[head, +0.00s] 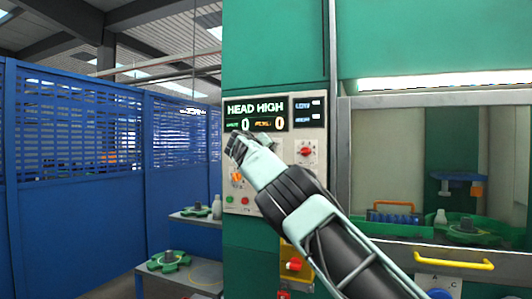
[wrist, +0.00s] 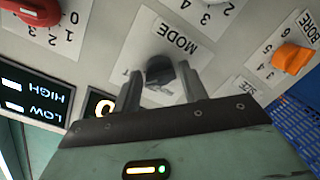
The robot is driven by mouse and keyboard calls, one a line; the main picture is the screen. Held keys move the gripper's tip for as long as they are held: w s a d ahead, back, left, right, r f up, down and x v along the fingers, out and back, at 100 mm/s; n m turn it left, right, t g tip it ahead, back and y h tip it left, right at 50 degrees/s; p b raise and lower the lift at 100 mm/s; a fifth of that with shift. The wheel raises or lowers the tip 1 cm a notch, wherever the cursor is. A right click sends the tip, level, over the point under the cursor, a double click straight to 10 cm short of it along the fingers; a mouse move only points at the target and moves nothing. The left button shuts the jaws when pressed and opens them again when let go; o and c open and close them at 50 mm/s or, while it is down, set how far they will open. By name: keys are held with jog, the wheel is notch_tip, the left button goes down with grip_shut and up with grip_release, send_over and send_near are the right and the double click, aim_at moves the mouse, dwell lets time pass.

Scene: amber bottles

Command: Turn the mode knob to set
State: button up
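The mode knob (wrist: 159,69) is small and black, on a white plate marked MODE in the wrist view, where the panel appears tilted. My gripper (wrist: 158,72) is open, with one grey fingertip on each side of the knob and small gaps between. The fingertips are at about the knob's level, and I see no clear contact. The lower settings around the knob are hidden by the fingers. In the head view my gripper (head: 240,146) is at the panel's left part, and it hides the mode knob there.
The orange BORE knob also shows in the wrist view (wrist: 291,58). A blue fence (head: 95,225) stands left; a yellow handle (head: 453,261) is lower right.

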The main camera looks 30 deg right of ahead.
jog(key=shift+o, duration=0.4)
jog(key=b+v, duration=0.8)
jog(key=v, duration=0.9)
jog(key=shift+a+b, duration=0.15)
jog(key=shift+b, duration=0.2)
